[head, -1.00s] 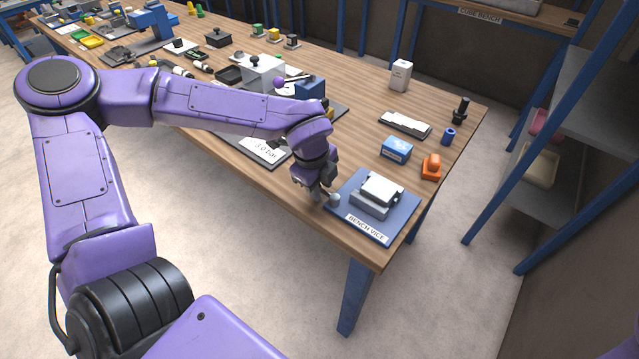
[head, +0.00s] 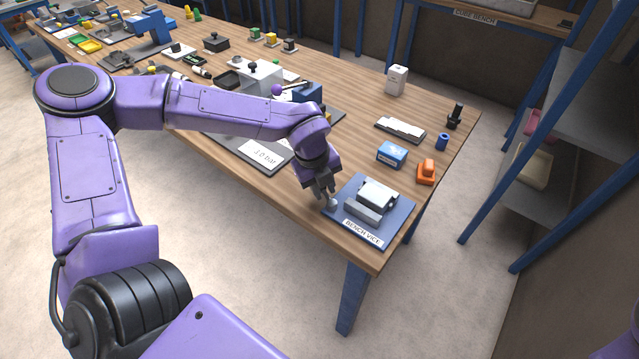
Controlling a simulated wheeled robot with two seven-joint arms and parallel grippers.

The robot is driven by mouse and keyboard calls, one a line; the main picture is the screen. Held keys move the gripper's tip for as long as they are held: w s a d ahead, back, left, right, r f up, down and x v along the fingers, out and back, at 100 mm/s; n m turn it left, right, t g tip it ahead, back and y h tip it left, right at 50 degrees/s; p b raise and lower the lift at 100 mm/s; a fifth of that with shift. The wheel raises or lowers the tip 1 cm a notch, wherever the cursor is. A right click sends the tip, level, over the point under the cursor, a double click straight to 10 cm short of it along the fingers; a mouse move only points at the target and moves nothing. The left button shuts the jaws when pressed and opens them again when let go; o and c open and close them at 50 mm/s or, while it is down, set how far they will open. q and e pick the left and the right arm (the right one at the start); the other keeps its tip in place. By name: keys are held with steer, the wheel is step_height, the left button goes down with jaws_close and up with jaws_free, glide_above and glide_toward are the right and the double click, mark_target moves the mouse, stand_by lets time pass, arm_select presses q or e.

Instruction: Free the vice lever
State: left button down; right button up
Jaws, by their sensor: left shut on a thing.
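The bench vice sits on a blue base plate (head: 402,222) labelled "BENCH VICE" at the table's near right corner. Its grey front jaw (head: 361,208) stands a little apart from the pale rear part (head: 378,193). The vice lever (head: 332,203) is at the plate's left edge, with a grey rounded end showing. My left gripper (head: 328,200) points down at it and is shut on it; the fingers hide most of the lever. My right gripper is not in view.
A blue box (head: 391,154), an orange object (head: 427,171), a blue cylinder (head: 442,141) and a tray of pale strips (head: 400,129) lie behind the vice. The table's front edge is close.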

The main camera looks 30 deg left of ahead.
arm_select(q)
steer(key=m+p, duration=0.1)
steer(key=m, duration=0.1)
steer(key=w+d+m+p, duration=0.1)
steer(key=m, duration=0.1)
steer(key=shift+w+r+h, duration=0.15)
steer(key=shift+h, duration=0.15)
steer(key=shift+w+d+m+g+p, duration=0.15)
steer(key=shift+m+g+p, duration=0.1)
steer(key=shift+m, duration=0.45)
steer(key=shift+w+d+m+g+p, duration=0.15)
steer(key=shift+m+p, duration=0.05)
steer(key=shift+m, duration=0.5)
steer(key=c, duration=0.9)
jaws_free()
steer(key=r, duration=0.3)
steer(key=a+r+b, duration=0.1)
steer(key=r, duration=0.2)
steer(key=s+r, duration=0.1)
steer(key=r, duration=0.3)
steer(key=shift+a, duration=0.4)
